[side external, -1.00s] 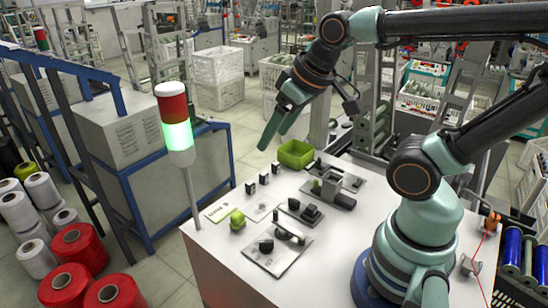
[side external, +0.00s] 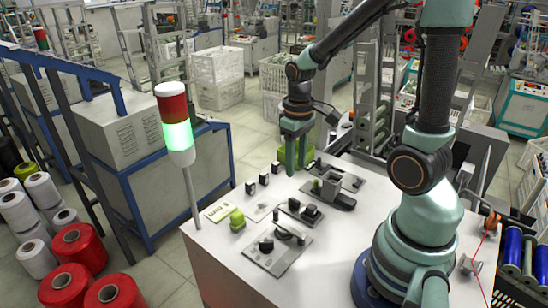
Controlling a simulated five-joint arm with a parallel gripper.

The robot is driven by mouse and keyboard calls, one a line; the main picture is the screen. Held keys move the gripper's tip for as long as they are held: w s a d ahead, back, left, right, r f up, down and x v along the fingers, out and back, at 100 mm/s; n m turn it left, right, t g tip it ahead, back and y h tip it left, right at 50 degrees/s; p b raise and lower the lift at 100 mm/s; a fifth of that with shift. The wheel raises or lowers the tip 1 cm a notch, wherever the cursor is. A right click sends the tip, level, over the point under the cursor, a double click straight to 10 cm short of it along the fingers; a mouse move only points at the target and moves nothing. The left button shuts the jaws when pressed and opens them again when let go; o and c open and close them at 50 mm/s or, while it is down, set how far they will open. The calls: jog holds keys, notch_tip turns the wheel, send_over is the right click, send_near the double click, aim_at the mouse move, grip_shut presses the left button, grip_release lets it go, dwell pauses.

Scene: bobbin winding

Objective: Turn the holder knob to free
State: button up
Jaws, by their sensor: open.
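My gripper (side external: 296,168) points straight down over the back left of the white table, its two green fingers apart with nothing seen between them. Several dark knobs and blocks sit on fixtures: one dark knob (side external: 266,245) is on the front grey plate (side external: 272,262), another dark piece (side external: 311,211) is on the small middle fixture, and the back grey plate (side external: 345,201) carries a grey block (side external: 330,186). I cannot tell which is the holder knob or how it is turned.
Small black-and-white blocks (side external: 264,180) and a lime-green object (side external: 237,220) stand along the table's left side. A signal tower (side external: 175,125) glows green at the left edge. The front table area is bare.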

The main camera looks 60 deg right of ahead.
aim_at(294, 199)
notch_tip(294, 199, down, 11)
jog(key=shift+f, duration=0.1)
dwell(0.4)
grip_shut()
